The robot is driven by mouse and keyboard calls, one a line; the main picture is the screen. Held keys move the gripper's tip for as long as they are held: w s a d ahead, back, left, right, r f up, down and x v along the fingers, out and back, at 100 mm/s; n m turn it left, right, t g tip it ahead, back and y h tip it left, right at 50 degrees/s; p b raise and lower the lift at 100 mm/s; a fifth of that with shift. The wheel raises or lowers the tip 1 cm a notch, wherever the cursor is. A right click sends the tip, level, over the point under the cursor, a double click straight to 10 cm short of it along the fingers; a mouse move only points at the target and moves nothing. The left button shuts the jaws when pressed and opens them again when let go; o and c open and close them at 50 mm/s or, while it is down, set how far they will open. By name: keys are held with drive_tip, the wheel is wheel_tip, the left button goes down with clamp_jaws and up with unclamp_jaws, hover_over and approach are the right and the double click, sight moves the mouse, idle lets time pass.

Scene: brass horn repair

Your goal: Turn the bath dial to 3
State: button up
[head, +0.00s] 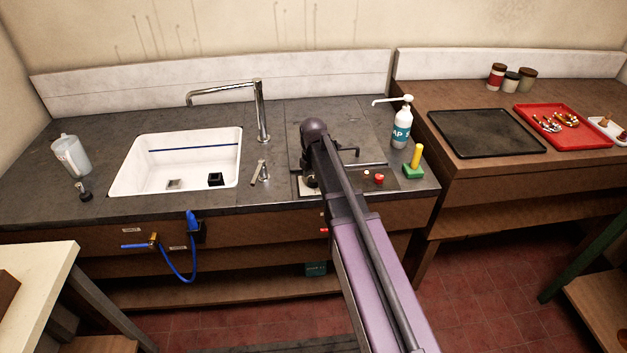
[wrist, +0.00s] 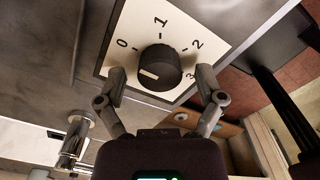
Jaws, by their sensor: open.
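The bath dial (wrist: 160,64) is a black round knob on a white plate (wrist: 185,30) marked 0, 1, 2 and 3, seen in the wrist view. A white mark on the knob's face points to the left and slightly down in the picture, nearest the 0 side and away from 3. My gripper (wrist: 161,82) is open, with one finger on each side of the knob. The left finger is close to the knob; I cannot tell whether it touches. The right finger stands apart, near the 3. In the head view my arm hides most of the dial.
A soap bottle (head: 402,125) and a yellow-green object (head: 414,163) stand to the right. The sink (head: 185,160) and faucet (head: 262,115) lie left.

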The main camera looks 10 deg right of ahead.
drive_tip(key=c, duration=1.1)
drive_tip(key=shift+c, duration=0.2)
